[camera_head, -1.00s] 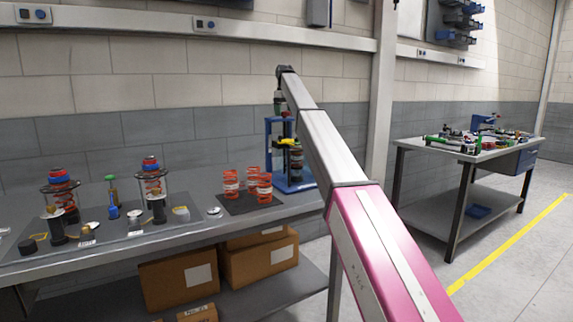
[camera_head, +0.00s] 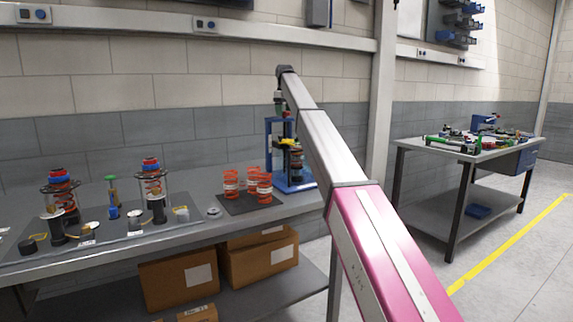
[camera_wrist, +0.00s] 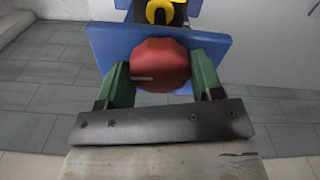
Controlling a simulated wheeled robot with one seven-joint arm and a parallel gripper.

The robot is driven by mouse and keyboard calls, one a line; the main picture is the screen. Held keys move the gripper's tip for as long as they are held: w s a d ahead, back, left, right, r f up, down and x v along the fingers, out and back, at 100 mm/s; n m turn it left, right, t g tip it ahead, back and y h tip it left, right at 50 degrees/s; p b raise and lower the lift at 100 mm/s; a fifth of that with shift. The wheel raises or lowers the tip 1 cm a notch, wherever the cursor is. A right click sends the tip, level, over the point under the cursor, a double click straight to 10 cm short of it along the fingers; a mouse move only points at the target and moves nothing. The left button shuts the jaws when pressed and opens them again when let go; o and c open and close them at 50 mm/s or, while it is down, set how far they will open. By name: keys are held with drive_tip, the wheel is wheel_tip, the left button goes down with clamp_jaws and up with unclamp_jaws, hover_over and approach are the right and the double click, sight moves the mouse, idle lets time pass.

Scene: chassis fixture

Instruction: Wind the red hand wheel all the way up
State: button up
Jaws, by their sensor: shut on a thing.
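The red hand wheel (camera_wrist: 160,64) is in the middle of the wrist view, in front of the blue top plate (camera_wrist: 214,50) of a press. My gripper (camera_wrist: 161,72) is shut on the wheel, with one green finger on each side of its rim. A yellow part (camera_wrist: 160,11) shows beyond the plate. In the head view the blue press (camera_head: 270,150) stands at the right end of the long bench, partly behind my arm.
Several orange springs (camera_head: 231,183) stand on a dark mat left of the press. Two spring assemblies (camera_head: 154,190) and small parts stand farther left on the bench (camera_head: 185,235). Cardboard boxes (camera_head: 260,265) sit below. A second table (camera_head: 410,143) stands at the right, with clear floor before it.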

drive_tip(key=m, duration=3.6)
drive_tip(key=shift+s, duration=0.1)
drive_tip(key=n, duration=0.8)
drive_tip(key=shift+n, duration=0.3)
drive_tip(key=n, duration=0.3)
drive_tip(key=shift+n, duration=0.3)
drive_tip(key=o, duration=0.8)
drive_tip(key=shift+o, duration=0.2)
